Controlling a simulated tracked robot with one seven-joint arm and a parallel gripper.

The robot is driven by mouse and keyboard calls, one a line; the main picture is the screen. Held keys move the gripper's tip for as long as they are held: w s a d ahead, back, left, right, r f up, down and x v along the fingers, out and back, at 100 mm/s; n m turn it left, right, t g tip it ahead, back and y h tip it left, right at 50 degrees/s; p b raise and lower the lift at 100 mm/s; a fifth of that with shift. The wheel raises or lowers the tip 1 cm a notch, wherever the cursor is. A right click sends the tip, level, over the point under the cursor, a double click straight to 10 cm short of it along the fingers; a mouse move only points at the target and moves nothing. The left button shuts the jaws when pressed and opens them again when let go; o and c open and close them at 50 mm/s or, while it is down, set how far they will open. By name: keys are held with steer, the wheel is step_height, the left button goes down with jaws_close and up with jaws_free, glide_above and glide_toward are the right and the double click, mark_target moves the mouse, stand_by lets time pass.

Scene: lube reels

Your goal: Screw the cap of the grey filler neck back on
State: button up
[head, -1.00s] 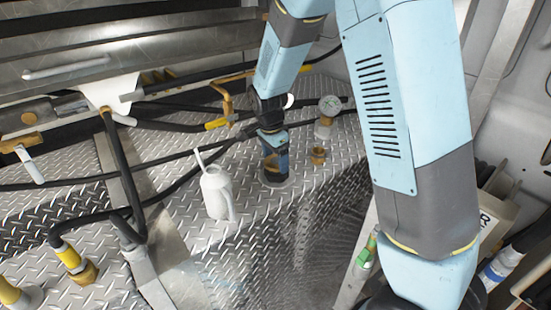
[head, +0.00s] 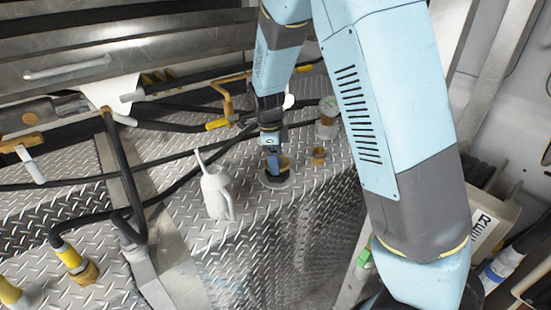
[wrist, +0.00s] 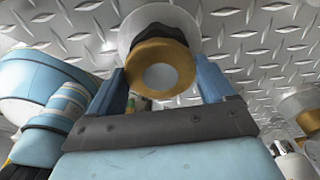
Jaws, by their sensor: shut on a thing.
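The cap (wrist: 162,66) shows in the wrist view as a brass-coloured round top with a pale centre and a dark part behind it. My gripper (wrist: 163,78) has one blue finger on each side and is shut on the cap. Beyond it lies the pale round collar of the grey filler neck (wrist: 127,34). In the head view my gripper (head: 273,166) points down at the neck's collar (head: 285,182) on the tread-plate top. The cap sits at the neck, partly hidden by the fingers. I cannot tell how far its thread is engaged.
A white oil can (head: 215,194) with a spout stands left of the neck. Black hoses (head: 150,173) cross behind. The tread plate in front is clear.

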steer(key=shift+m, duration=0.5)
steer(key=m, duration=0.2)
steer(key=shift+w+m, duration=0.1)
steer(key=shift+m, duration=0.3)
steer(key=shift+d+m+g, duration=0.1)
steer(key=shift+m+g, duration=0.2)
steer(key=shift+m, duration=0.8)
steer(key=shift+m+y, duration=0.3)
steer(key=shift+m, duration=0.9)
steer(key=o, duration=1)
steer(key=shift+c, duration=0.2)
